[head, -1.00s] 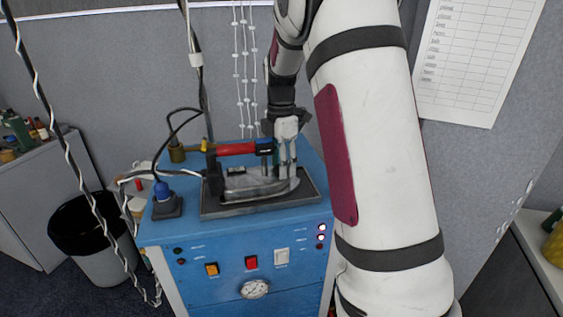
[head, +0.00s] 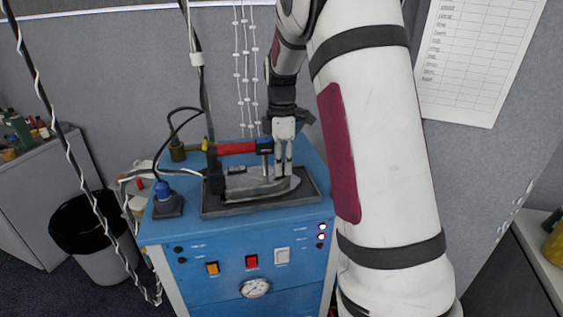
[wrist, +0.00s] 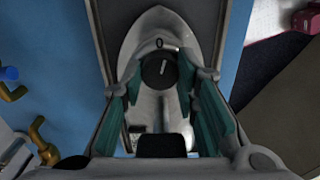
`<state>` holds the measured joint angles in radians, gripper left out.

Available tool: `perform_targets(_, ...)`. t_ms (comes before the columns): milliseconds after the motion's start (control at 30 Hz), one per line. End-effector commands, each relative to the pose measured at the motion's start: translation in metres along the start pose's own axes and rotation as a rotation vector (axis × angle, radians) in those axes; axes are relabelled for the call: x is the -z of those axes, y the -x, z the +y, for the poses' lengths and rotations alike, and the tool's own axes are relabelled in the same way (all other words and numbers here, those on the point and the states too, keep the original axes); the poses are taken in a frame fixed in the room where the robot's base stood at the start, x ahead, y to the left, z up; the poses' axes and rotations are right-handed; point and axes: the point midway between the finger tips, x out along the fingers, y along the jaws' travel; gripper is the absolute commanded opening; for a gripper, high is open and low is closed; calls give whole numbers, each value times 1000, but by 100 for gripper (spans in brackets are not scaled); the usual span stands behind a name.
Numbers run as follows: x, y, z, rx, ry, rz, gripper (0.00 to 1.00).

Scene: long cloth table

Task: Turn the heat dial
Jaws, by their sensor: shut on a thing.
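The dial's white pointer line aims up and slightly right of the "0". My gripper (head: 282,172) comes down over the iron's right end. In the wrist view, the fingers of my gripper (wrist: 164,82) are shut on the dial from both sides. The dial is hidden in the head view.
The blue station (head: 225,238) has buttons and a gauge (head: 255,288) on its front. A blue-capped fitting (head: 164,198) stands left of the tray. Cables hang at the left, near a black-lined bin (head: 85,225). A grey partition stands close behind.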

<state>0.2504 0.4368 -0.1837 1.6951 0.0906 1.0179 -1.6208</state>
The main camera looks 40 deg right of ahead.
Motion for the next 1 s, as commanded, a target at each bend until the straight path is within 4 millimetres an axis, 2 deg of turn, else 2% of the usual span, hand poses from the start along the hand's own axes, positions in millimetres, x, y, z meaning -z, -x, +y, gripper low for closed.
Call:
perform_targets(200,0,0,0,1,-110,0,0)
perform_targets(500,0,0,0,1,-117,0,0)
perform_targets(533,0,0,0,1,-117,0,33)
perform_targets(600,0,0,0,1,-116,0,48)
perform_targets(1000,0,6,0,-2,-115,1,49)
